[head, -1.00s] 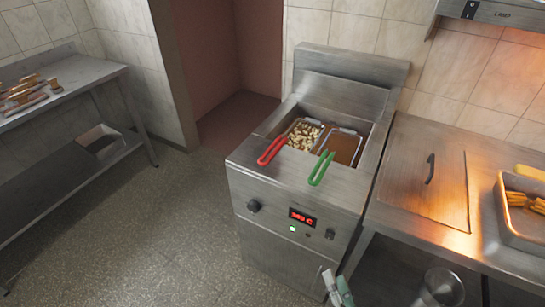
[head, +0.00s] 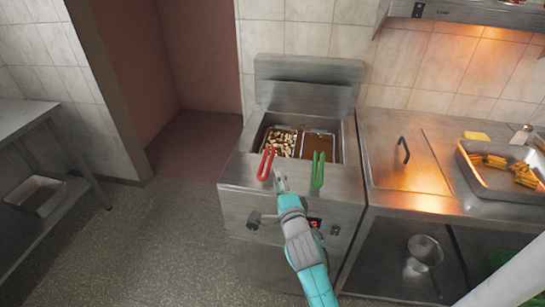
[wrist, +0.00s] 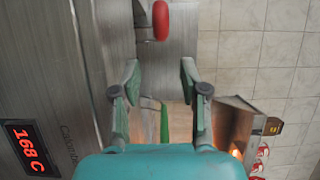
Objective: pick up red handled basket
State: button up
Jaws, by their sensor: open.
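The red handled basket (head: 284,144) sits in the left side of the fryer well and holds pale chunks of food. Its red handle (head: 266,163) sticks out over the fryer's front edge. The handle also shows in the wrist view (wrist: 161,20), ahead of the jaws. My gripper (head: 280,183) is open and empty, just in front of the fryer, slightly right of and nearer than the red handle. In the wrist view the open fingers (wrist: 160,82) frame a gap with nothing held. A green handled basket (head: 319,146) sits beside it on the right; its green handle (head: 318,170) is close to my gripper.
The fryer (head: 240,175) has a lit front display (wrist: 30,147). A counter with a lid (head: 405,160) adjoins on the right, with a tray of fries (head: 480,185) under warm light. A steel table (head: 25,115) stands at far left. Floor between is clear.

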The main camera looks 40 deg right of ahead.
aim_at(271, 160)
jog(key=shift+x, duration=4.4)
jog(key=shift+w+a+r, duration=0.1)
jog(key=shift+a+r, duration=0.05)
grip_shut()
